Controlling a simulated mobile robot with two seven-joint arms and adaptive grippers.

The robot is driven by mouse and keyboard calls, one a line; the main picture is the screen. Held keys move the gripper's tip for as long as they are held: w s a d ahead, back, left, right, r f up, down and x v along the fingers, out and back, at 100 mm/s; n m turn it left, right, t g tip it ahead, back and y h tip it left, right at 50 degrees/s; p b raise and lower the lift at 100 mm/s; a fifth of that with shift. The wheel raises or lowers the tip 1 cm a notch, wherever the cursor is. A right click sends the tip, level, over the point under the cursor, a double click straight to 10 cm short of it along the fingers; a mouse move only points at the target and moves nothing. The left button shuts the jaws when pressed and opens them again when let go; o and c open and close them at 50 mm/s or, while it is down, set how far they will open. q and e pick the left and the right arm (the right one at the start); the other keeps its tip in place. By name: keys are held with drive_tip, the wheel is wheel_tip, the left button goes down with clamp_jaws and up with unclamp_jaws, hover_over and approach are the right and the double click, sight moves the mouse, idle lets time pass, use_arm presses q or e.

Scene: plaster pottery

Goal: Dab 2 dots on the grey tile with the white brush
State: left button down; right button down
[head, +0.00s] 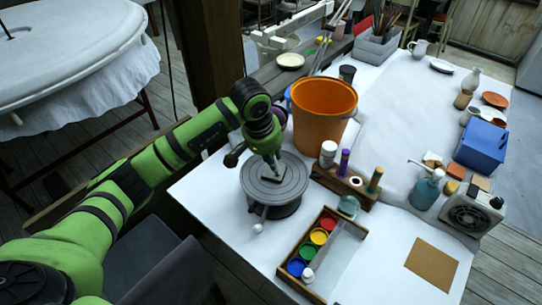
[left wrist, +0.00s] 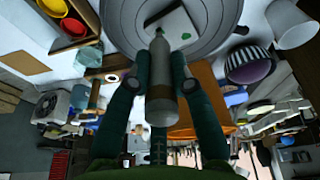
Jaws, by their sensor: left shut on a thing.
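My left gripper (head: 272,160) is above the round grey turntable (head: 259,207) and points down at it. In the left wrist view its two dark fingers (left wrist: 158,90) are shut on the pale handle of the white brush (left wrist: 160,100). The grey tile (left wrist: 176,23) lies on the turntable. A green dot (left wrist: 186,36) shows on the tile. The brush tip is over the near part of the tile; I cannot tell whether it touches. In the head view the gripper partly hides the tile. My right gripper is not in view.
A wooden paint tray (head: 345,262) holds yellow, red, green and blue cups. A wooden rack (head: 343,183) with upright tools stands right of the turntable. An orange bucket (head: 322,118) is close behind. A brown board (head: 431,263) lies flat at front right.

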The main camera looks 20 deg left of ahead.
use_arm(q)
drive_tip(key=shift+r+p, duration=0.85)
drive_tip(key=shift+r, duration=1.4)
